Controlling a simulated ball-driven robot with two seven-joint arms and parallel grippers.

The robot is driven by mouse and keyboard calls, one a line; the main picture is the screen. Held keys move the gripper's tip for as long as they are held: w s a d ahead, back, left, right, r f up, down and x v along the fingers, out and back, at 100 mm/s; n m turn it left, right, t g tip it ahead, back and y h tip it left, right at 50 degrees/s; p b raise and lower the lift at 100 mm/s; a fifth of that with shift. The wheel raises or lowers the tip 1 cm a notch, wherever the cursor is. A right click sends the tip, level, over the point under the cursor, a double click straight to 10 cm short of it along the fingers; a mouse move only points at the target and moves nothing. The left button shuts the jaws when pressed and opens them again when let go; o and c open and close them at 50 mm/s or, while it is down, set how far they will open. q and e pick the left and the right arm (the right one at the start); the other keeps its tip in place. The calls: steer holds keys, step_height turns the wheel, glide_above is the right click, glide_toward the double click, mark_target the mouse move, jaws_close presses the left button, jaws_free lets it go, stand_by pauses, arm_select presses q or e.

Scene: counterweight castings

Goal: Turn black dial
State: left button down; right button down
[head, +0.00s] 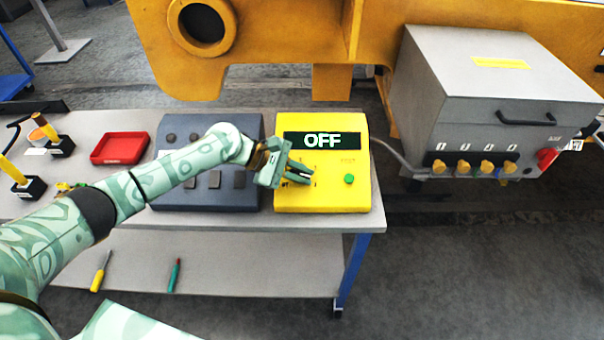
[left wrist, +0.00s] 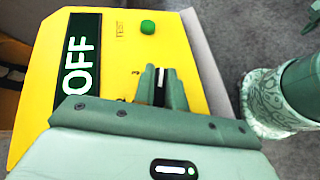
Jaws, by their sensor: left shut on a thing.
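The yellow box (head: 352,197) on the bench has a dark display reading OFF (head: 322,140) and a green button (head: 349,179) marked TEST. My left gripper (head: 300,173) reaches in from the left over the lower left of its face. In the left wrist view, its fingers (left wrist: 161,84) are shut on the black dial (left wrist: 160,91), which has a white mark. The fingers hide most of the dial and part of the scale around it. The display also shows in the left wrist view (left wrist: 82,52).
A dark blue-grey box (head: 238,190) with several switches stands left of the yellow box. A red tray (head: 119,148) lies farther left. A grey cabinet (head: 470,90) with several yellow knobs is at the right. Two screwdrivers lie on the lower shelf (head: 225,268).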

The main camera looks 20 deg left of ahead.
arm_select(q)
steer(key=shift+s+a+f+m+g+y, duration=0.1)
steer(key=shift+f+m+g+y, duration=0.1)
steer(key=shift+m+g, duration=0.4)
steer(key=shift+s+a+f+m+g+y, duration=0.1)
steer(key=shift+f+m+g+y, duration=0.1)
steer(key=shift+m+g, duration=0.4)
steer(key=shift+g, duration=0.3)
steer(key=c, duration=1.4)
jaws_free()
steer(key=shift+c, duration=0.2)
steer(key=shift+w, duration=0.15)
steer(key=shift+r, duration=0.1)
steer(key=shift+w+r, duration=0.1)
steer(key=shift+r, duration=0.05)
steer(key=p+v, duration=0.2)
steer(key=v, duration=1.4)
